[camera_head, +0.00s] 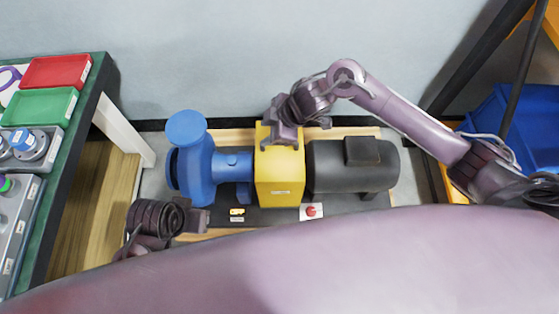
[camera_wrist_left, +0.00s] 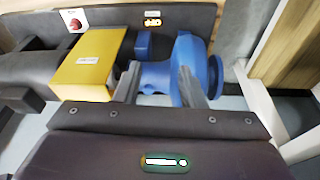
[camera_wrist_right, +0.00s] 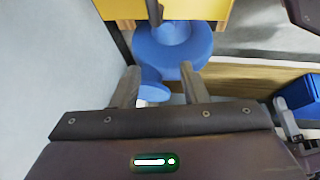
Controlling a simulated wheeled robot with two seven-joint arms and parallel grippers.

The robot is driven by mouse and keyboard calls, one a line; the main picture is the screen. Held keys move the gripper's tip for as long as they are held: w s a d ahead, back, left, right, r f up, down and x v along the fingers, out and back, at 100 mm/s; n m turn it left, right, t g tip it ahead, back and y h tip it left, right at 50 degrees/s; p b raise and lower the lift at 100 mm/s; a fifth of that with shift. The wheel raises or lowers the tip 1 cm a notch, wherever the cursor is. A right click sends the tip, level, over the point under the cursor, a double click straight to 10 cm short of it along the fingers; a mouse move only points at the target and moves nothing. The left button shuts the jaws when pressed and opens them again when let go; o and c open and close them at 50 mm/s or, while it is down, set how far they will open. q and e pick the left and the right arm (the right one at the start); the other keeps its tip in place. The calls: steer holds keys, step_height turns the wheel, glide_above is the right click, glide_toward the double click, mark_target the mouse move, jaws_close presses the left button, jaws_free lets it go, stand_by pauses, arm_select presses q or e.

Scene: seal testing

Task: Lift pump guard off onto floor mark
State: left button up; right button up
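The pump guard is a yellow box (camera_head: 280,180) between the blue pump (camera_head: 195,155) and the dark motor (camera_head: 352,165). It shows at left in the left wrist view (camera_wrist_left: 88,62). My right gripper (camera_head: 285,138) is over the guard's far top end in the head view; I cannot tell whether it touches. Its fingers stand apart in the right wrist view (camera_wrist_right: 158,75), with blue pump parts between and beyond them. My left gripper (camera_head: 203,222) is by the pump's near side; its fingers are apart and empty (camera_wrist_left: 160,88). No floor mark is discernible.
A red emergency button (camera_head: 311,211) and a small yellow switch (camera_head: 237,212) sit along the near edge of the dark base. A bench with red (camera_head: 55,71) and green (camera_head: 40,106) trays stands at left. A blue bin (camera_head: 515,120) is at right.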

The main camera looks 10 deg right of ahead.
mark_target(280, 164)
steer(key=d, duration=0.2)
steer(key=d+g, duration=0.1)
steer(key=d, duration=0.1)
steer(key=d+g+h, duration=0.1)
steer(key=d, duration=0.1)
steer(key=shift+w+d+f, duration=0.25)
steer(key=shift+d, duration=0.1)
steer(key=shift+d+f, duration=0.15)
steer(key=shift+f, duration=0.05)
steer(key=b+x, duration=0.2)
steer(key=x, duration=0.4)
steer(key=shift+f+b, duration=0.3)
steer(key=shift+b, duration=0.05)
steer(key=shift+a+f, duration=0.25)
steer(key=shift+f, duration=0.1)
arm_select(q)
steer(key=shift+m+t+h, duration=0.4)
steer(key=shift+t+h, duration=0.3)
steer(key=shift+t, duration=0.1)
steer(key=d, duration=0.1)
steer(key=d+f, duration=0.1)
steer(key=d, duration=0.1)
steer(key=d+f, duration=0.1)
steer(key=shift+w+d+f, duration=0.15)
steer(key=shift+w, duration=0.15)
arm_select(e)
jaws_close()
